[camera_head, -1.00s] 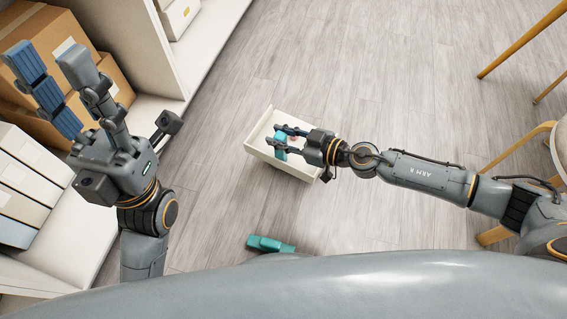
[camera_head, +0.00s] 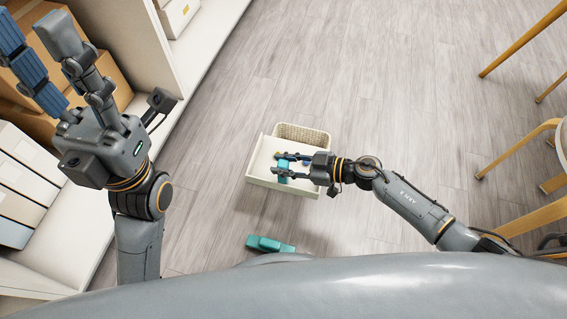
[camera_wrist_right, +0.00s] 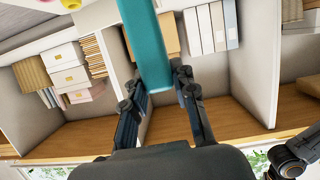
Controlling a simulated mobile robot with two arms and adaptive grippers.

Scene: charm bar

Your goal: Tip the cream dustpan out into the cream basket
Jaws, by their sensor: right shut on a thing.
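The cream dustpan (camera_head: 262,160) is held low over the floor in the head view, in front of and partly over the cream basket (camera_head: 308,134). My right gripper (camera_head: 284,167) is shut on its teal handle, which also shows in the right wrist view (camera_wrist_right: 148,40). Small pink and yellow pieces (camera_wrist_right: 70,78) show at the top left of the wrist view. Most of the basket is hidden behind the dustpan; its woven far rim shows. I cannot tell how far the dustpan is tilted. My left gripper (camera_head: 32,45) is open and empty at the upper left.
A teal object (camera_head: 269,244) lies on the floor near my base. Shelves with cartons (camera_head: 110,75) and white boxes (camera_head: 25,175) stand at the left. Wooden chair or stool legs (camera_head: 520,150) are at the right. The floor (camera_head: 400,80) beyond the basket is clear.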

